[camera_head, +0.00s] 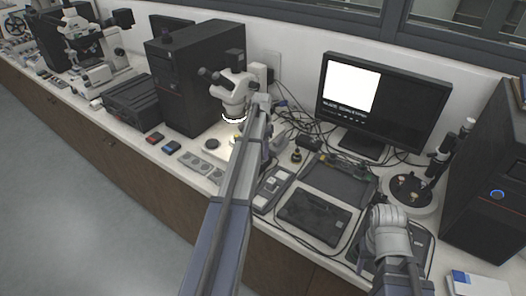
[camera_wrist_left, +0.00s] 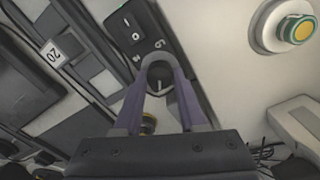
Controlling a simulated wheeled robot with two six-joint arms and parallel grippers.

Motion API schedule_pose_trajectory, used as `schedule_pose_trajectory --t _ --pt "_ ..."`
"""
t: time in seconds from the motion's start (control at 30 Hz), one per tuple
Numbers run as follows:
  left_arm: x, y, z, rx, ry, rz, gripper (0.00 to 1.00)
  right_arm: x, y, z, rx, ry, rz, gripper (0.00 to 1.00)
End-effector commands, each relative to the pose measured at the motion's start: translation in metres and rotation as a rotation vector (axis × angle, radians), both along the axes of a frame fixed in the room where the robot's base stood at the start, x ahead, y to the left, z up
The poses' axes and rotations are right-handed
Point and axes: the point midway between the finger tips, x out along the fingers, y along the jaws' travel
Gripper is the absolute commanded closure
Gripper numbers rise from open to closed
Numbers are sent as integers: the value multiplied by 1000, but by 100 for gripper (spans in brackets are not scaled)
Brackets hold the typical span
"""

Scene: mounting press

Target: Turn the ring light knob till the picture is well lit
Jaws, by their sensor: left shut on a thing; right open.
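My left gripper (camera_wrist_left: 160,72) is shut on a dark knob (camera_wrist_left: 158,86) in the left wrist view. The knob sits on a dark box (camera_wrist_left: 135,28) with white digits, and the fingers hide much of it. In the head view my left arm reaches up the middle, and its wrist hides the knob. The ring light (camera_head: 234,119) glows white under the microscope head (camera_head: 232,92). The monitor (camera_head: 382,98) shows a picture area (camera_head: 350,88) that is plain bright white, with small text below it. My right gripper (camera_head: 386,236) is at the lower right, open, its fingertips hard to make out.
A black computer tower (camera_head: 190,80) stands left of the microscope. A dark tablet (camera_head: 313,217) lies on the bench between my arms. A round-based stand (camera_head: 412,192) is at the right, near another tower (camera_head: 490,185). A green-and-yellow button (camera_wrist_left: 298,29) shows in the left wrist view.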

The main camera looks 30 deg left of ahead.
Motion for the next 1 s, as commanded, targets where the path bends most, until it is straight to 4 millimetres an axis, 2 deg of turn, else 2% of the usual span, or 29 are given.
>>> schedule_pose_trajectory --t 0.47,1.0 --pt "0 0 0 0 0 73 100 0 0 0 0 0 0 50" --pt "-1 1 0 0 0 543 100 0 0 0 0 0 0 50"
